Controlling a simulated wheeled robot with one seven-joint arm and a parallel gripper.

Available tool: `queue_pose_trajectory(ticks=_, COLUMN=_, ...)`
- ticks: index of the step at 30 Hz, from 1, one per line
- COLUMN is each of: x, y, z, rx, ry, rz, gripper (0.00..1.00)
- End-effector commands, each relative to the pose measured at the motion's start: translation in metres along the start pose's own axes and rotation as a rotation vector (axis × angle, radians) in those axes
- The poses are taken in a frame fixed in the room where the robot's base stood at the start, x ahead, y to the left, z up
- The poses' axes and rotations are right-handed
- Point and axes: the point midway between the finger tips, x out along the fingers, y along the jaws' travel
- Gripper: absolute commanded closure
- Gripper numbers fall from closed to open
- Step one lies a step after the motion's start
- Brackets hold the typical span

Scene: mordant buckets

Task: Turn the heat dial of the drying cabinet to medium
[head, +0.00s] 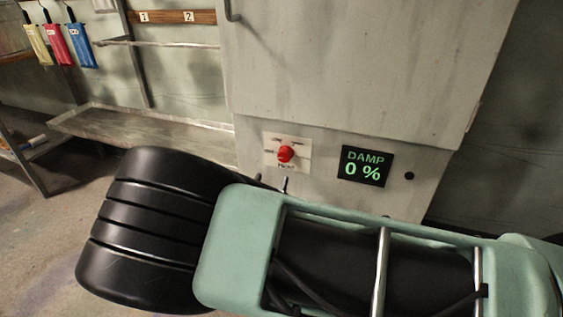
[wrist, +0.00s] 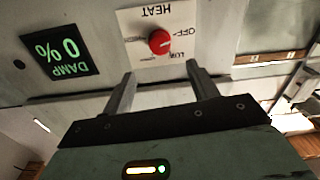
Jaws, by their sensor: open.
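The red heat dial (head: 286,154) sits on a pale label plate (head: 270,141) low on the front of the grey drying cabinet (head: 350,60). The dial (wrist: 160,42) also shows in the wrist view, where the picture is turned over. There the plate reads HEAT, OFF and LOW; other lettering is too small to read. I cannot tell surely which mark the dial points to. My gripper (wrist: 161,70) is open and empty, its two fingers pointing toward the dial and apart from it. In the head view my arm hides most of the gripper.
A black display (head: 364,167) right of the dial reads DAMP 0 %. A small dark round spot (head: 409,176) is beside it. A metal bench (head: 150,133) stands left of the cabinet. Blue, red and yellow pouches (head: 57,43) hang at the far left. A numbered wooden rail (head: 172,17) is on the wall.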

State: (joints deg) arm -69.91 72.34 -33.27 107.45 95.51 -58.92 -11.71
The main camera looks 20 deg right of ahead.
Motion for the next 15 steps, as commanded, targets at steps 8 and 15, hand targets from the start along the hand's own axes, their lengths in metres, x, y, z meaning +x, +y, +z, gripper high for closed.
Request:
queue_pose_trajectory(ticks=8, x=0.060, y=0.000, z=0.001, rx=0.001, ry=0.001, rz=0.001, gripper=0.41)
queue_pose_trajectory(ticks=15, x=0.096, y=0.000, z=0.001, rx=0.000, ry=0.000, rz=0.000, gripper=0.41)
